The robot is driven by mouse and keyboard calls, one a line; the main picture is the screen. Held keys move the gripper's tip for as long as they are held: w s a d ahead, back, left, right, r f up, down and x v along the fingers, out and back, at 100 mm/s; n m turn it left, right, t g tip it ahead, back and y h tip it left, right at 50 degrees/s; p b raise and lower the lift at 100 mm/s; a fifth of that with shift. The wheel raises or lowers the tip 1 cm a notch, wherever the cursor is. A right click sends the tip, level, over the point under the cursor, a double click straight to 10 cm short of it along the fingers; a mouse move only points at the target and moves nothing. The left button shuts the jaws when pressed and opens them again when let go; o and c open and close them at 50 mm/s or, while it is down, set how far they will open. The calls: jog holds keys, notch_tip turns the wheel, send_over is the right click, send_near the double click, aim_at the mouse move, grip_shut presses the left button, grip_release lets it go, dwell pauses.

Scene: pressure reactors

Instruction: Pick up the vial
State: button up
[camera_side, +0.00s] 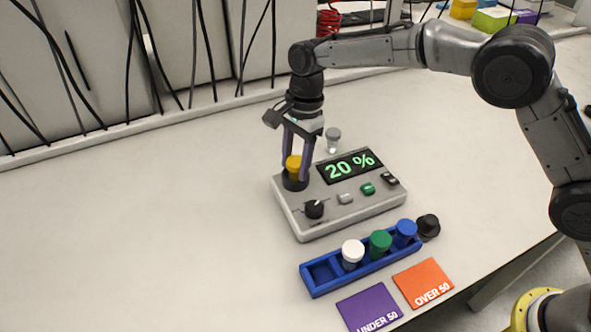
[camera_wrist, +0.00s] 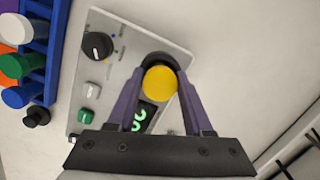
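A vial with a yellow cap (camera_side: 293,163) stands upright in the round black socket at the back left corner of a grey reactor box (camera_side: 345,210). The yellow cap (camera_wrist: 160,83) also shows in the wrist view; the vial's body is hidden. My gripper (camera_side: 297,172) points down with its two purple fingers on either side of the cap. In the wrist view, my gripper (camera_wrist: 160,76) looks open, with the cap between its fingertips and little room on each side. The box's display (camera_side: 349,166) reads 20 %.
A blue rack (camera_side: 318,285) in front holds white-, green- and blue-capped vials, with a free slot at its left end. A black knob-like piece (camera_side: 428,226) stands beside it. Purple "UNDER 50" (camera_side: 370,308) and orange "OVER 50" (camera_side: 422,282) squares lie in front. A small clear item (camera_side: 333,138) stands behind the box.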

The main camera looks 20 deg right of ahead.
grip_shut()
